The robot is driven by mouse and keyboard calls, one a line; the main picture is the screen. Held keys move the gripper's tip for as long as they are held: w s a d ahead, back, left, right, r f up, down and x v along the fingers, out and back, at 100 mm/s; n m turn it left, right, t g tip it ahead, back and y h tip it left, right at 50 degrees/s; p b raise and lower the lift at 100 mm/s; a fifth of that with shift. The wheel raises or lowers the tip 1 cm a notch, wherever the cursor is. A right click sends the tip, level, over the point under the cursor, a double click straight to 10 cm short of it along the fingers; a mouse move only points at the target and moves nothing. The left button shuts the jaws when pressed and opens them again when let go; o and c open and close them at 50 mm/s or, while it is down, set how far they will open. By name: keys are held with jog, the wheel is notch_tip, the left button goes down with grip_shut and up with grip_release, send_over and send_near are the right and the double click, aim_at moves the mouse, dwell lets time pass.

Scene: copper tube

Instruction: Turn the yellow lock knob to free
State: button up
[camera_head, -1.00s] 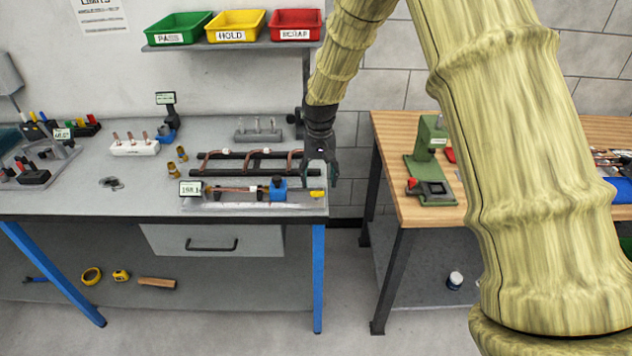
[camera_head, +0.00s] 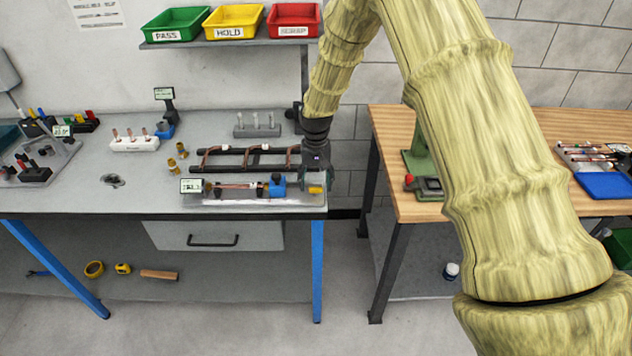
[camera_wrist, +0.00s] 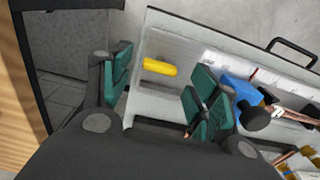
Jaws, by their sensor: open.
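The yellow lock knob (camera_head: 316,189) sits at the right end of the grey measuring fixture (camera_head: 230,202), near the front right corner of the workbench. In the wrist view the knob (camera_wrist: 160,67) is a yellow bar lying between my two green finger pads, apart from both. My gripper (camera_wrist: 158,88) is open and empty, with one finger on each side of the knob. In the head view my gripper (camera_head: 318,180) hangs just behind the knob. A blue block (camera_head: 277,186) with a dark round knob stands left of it, holding a copper tube (camera_head: 238,186) in line.
A display (camera_head: 191,186) stands at the fixture's left end. A dark rack with copper tubes (camera_head: 245,157) lies behind the fixture, close to my gripper. The bench's right edge is near, with a gap before the wooden table (camera_head: 480,140).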

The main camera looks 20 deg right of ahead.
jog(key=shift+f, duration=0.9)
grip_shut()
